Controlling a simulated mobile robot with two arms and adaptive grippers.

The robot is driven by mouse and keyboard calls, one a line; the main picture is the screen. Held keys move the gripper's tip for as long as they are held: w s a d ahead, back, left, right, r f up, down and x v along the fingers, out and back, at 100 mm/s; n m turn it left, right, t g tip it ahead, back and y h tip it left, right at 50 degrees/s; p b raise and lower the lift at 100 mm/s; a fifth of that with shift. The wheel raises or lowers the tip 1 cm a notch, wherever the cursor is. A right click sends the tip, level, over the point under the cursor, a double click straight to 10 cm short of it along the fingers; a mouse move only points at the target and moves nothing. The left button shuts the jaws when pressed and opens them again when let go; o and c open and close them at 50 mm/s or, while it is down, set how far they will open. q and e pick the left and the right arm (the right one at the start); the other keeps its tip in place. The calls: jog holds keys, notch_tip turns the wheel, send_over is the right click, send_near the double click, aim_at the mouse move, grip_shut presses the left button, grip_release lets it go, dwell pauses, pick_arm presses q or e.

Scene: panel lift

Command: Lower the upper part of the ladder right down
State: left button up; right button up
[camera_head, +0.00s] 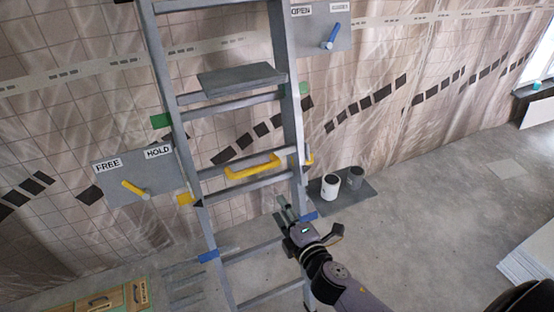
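The grey ladder (161,62) stands in front of the tiled wall, with a yellow handle (252,168) across its middle. A grey step plate (240,79) sits higher up. Left of the ladder, a panel (109,187) marked FREE and HOLD carries a yellow lever (133,188), which leans up-left, to the FREE side. Green, yellow and blue marks show along the rails. My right gripper (280,208) is below and right of the yellow handle, near the right rail, apart from the handle. Its fingers look parted and empty. My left gripper is out of view.
A panel (318,37) with a blue lever (331,38) and an OPEN label is at upper right. A white can (330,188) and a dark can (355,178) stand on a dark mat (347,199). A wooden crate (98,301) is at lower left.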

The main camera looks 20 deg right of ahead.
jog(key=r, duration=0.2)
jog(key=p, duration=0.2)
send_near(258, 171)
jog(key=w, duration=0.3)
jog(key=w+f, duration=0.1)
jog(key=w, duration=0.6)
jog(key=shift+a+f, duration=0.15)
jog(key=shift+f, duration=0.15)
jog(key=shift+w, duration=0.55)
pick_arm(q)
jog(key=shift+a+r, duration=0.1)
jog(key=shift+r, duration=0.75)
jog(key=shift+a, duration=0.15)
pick_arm(e)
jog(key=shift+c, duration=0.2)
jog(key=shift+c, duration=0.7)
grip_shut()
